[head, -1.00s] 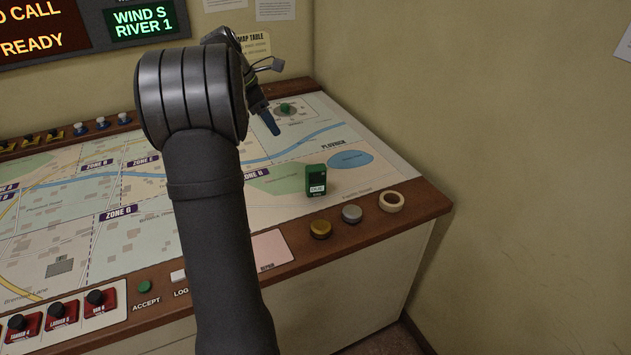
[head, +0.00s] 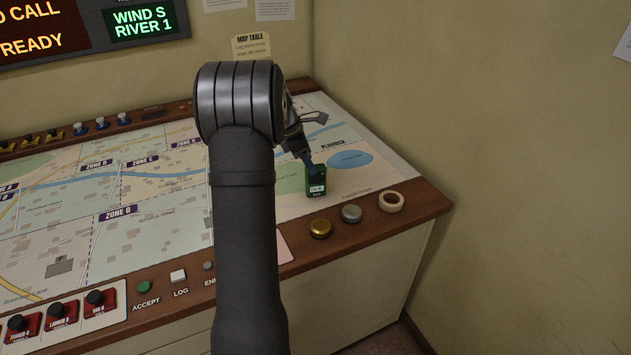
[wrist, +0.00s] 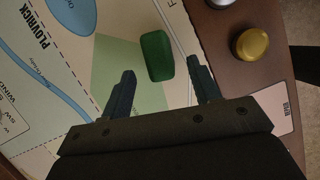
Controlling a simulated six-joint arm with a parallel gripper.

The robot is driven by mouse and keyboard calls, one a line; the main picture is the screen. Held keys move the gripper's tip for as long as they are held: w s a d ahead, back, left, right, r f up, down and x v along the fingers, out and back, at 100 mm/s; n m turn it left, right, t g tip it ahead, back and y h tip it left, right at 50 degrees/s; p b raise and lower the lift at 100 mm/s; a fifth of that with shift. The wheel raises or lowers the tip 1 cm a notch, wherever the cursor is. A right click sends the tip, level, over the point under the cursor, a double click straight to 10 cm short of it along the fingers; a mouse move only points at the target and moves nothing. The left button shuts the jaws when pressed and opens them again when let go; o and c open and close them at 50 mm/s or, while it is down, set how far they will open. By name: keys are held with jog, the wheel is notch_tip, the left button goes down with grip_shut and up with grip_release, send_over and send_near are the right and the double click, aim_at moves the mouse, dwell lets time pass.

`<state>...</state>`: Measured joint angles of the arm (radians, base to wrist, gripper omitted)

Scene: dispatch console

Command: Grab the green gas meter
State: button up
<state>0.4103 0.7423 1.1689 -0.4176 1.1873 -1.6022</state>
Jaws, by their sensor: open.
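The green gas meter (head: 316,182) stands upright on the map table near its right front edge, with a small light label on its front. In the wrist view the green gas meter (wrist: 157,56) shows from above, ahead of and between the two fingers. My gripper (head: 308,165) is open and empty, its fingertips close to the meter's top in the head view. In the wrist view my gripper (wrist: 160,80) has one finger on each side of the line to the meter. I cannot tell whether a finger touches it.
A gold knob (head: 320,228), a silver knob (head: 351,213) and a tape-like ring (head: 391,201) sit on the wooden rim in front of the meter. The map table (head: 150,190) is mostly flat and clear around it. A wall (head: 480,120) stands to the right.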

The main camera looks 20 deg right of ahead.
aim_at(318, 174)
jog(key=shift+d+x, duration=0.1)
jog(key=shift+x, duration=1.6)
jog(key=shift+d+x, duration=0.15)
jog(key=shift+x, duration=1.5)
jog(key=shift+r, duration=0.15)
jog(key=c, duration=1.2)
